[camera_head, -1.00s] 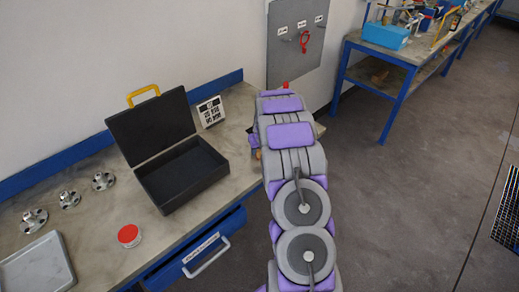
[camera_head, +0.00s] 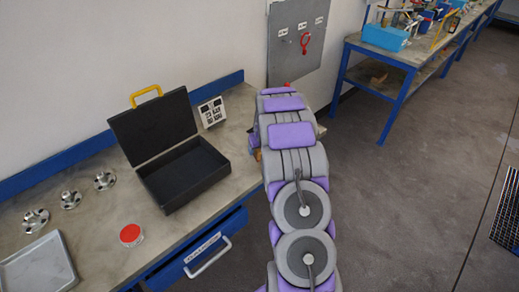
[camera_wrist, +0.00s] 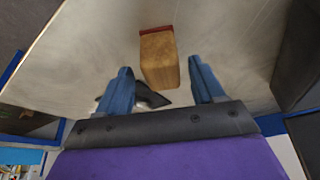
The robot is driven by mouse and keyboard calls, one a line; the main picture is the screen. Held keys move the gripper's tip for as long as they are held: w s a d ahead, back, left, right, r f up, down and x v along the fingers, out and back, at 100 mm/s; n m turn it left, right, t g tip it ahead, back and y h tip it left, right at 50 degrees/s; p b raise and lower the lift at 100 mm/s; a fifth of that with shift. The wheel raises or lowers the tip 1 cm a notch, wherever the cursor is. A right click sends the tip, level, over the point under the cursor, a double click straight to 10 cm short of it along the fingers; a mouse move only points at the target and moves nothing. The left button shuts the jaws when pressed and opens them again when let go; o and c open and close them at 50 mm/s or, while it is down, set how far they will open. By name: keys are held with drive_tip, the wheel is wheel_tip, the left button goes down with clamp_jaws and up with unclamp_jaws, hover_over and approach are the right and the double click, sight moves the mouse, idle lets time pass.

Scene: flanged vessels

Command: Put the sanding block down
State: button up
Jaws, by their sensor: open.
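The sanding block, a wooden block (camera_wrist: 160,62) with a dark red face at its far edge, shows in the wrist view on the pale bench top. My gripper (camera_wrist: 163,78) is open, with its two blue fingers spread apart. The block lies between and just beyond the fingertips, with a visible gap on either side, and appears apart from both. In the head view my arm covers the gripper and nearly all of this spot at the bench's right end.
An open black case (camera_head: 185,175) stands on the bench (camera_head: 95,235) left of my arm. A red-topped round container (camera_head: 131,234), several metal flanged parts (camera_head: 70,199) and a grey tray (camera_head: 38,265) lie farther left. A black curved object (camera_wrist: 150,97) is near the left finger.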

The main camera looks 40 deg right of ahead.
drive_tip(key=d+p+v, duration=0.1)
drive_tip(key=p+v, duration=0.1)
drive_tip(key=v, duration=0.7)
drive_tip(key=s+a+r+n+g+y, duration=0.1)
drive_tip(key=s+a+r, duration=0.3)
drive_tip(key=a, duration=0.4)
drive_tip(key=s+a+r+g, duration=0.1)
drive_tip(key=s+a+r, duration=0.4)
drive_tip(key=a, duration=0.4)
drive_tip(key=s+a+r+n+y, duration=0.1)
drive_tip(key=s+a+r, duration=0.3)
drive_tip(key=a, duration=0.4)
drive_tip(key=s+a+r+g, duration=0.1)
drive_tip(key=s+a, duration=0.2)
drive_tip(key=s, duration=0.5)
drive_tip(key=s+a+r+n+g, duration=0.1)
drive_tip(key=s+a, duration=0.3)
drive_tip(key=s, duration=0.5)
drive_tip(key=s+a+g, duration=0.1)
drive_tip(key=s+a, duration=0.3)
drive_tip(key=s, duration=0.5)
drive_tip(key=shift+s+r+n+g+h, duration=0.2)
drive_tip(key=shift+r+n+g+h, duration=0.1)
drive_tip(key=shift+r+g+h, duration=0.1)
